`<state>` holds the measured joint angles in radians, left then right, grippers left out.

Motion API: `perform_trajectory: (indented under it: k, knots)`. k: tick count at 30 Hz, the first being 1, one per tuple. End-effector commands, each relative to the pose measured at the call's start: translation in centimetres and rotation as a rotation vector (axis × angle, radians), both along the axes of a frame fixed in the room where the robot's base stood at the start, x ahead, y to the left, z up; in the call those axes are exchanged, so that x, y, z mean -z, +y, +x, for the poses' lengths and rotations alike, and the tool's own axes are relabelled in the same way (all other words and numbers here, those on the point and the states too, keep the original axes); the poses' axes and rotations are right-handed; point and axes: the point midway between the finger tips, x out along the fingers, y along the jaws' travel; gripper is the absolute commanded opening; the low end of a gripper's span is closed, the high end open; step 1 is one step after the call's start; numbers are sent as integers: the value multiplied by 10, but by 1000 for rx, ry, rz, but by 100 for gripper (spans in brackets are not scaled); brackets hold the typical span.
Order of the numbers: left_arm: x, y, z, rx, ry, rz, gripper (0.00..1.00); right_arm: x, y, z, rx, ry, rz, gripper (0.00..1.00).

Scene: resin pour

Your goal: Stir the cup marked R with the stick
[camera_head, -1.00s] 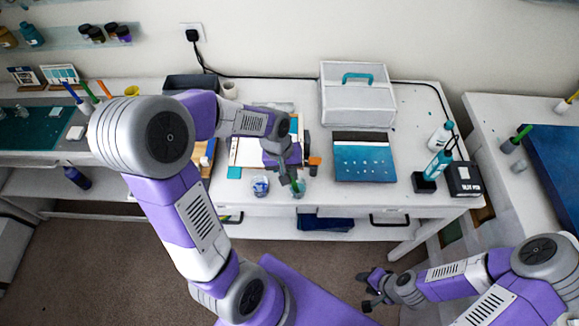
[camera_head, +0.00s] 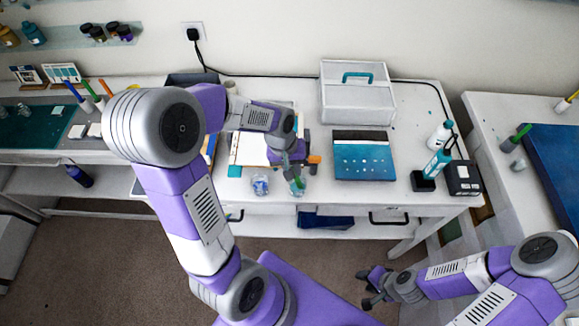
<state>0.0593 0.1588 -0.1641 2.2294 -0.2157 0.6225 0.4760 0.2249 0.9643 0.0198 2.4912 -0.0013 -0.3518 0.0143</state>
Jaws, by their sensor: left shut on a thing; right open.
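Two small clear cups stand near the front edge of the white table. The left cup (camera_head: 260,186) holds something bluish. The right cup (camera_head: 298,189) is directly under my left gripper (camera_head: 292,170) and partly hidden by it. I cannot read a letter R on either cup. My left gripper points down and is shut on a thin thing, likely the stick, whose lower part is at the right cup. Whether its tip is inside the cup is too small to tell. My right gripper (camera_head: 369,287) is open and empty, low in front of the table.
A teal panel (camera_head: 363,158) lies right of the cups, with a white box (camera_head: 357,100) with a teal handle behind it. Bottles (camera_head: 437,163) and a black box (camera_head: 463,178) stand at the right end. A white sheet (camera_head: 246,149) lies behind the left cup.

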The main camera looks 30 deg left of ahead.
Motion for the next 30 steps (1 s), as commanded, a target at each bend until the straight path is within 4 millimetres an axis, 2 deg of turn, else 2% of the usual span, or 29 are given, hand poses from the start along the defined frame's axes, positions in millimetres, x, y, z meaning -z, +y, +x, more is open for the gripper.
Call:
perform_trajectory:
  k: [3,14,30]
  knots:
    - [0,6,-4,-4,1,0,0,0,0,0,0,-1,0,43]
    - [-1,6,-5,-3,1,-1,0,-1,0,0,0,0,0,43]
    - [-47,14,-9,-3,1,0,0,-39,0,0,0,-1,0,43]
